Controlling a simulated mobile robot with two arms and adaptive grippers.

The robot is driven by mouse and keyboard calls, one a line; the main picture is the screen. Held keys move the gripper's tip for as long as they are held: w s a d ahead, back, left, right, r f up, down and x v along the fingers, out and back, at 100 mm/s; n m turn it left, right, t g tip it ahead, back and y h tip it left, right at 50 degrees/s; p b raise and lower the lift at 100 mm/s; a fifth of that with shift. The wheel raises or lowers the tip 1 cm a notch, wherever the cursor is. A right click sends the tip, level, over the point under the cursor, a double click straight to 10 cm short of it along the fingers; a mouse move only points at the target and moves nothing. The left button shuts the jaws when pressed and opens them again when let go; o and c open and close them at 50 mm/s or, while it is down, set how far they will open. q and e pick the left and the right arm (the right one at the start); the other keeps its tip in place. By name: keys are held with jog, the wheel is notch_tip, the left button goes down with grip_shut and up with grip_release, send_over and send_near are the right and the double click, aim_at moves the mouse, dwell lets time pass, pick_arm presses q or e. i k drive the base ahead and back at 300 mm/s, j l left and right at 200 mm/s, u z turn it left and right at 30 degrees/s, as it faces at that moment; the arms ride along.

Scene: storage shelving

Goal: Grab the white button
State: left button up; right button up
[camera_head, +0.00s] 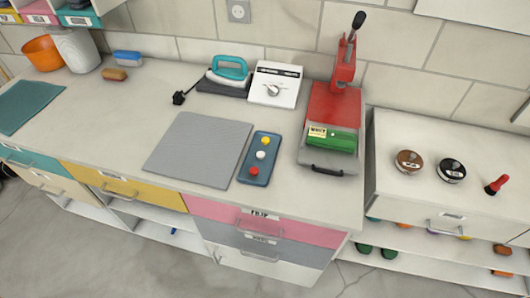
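The white button (261,155) is a small round piece in the middle of a blue tray (245,177) on the counter. A yellow button (266,141) lies behind it and a red button (254,171) lies in front of it in the same tray. The three are in a row and apart from each other. Neither of my grippers shows in the head view.
A grey mat (198,148) lies left of the tray. A red press (334,103) with a green block (334,140) stands to its right. A teal iron (230,69) and a white box with a dial (275,84) stand behind. The counter in front of the tray is clear.

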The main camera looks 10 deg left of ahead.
aim_at(261, 155)
jog(key=j+z, duration=0.4)
jog(key=k+j+z, duration=0.15)
jog(key=j+z, duration=0.25)
jog(key=j, duration=0.2)
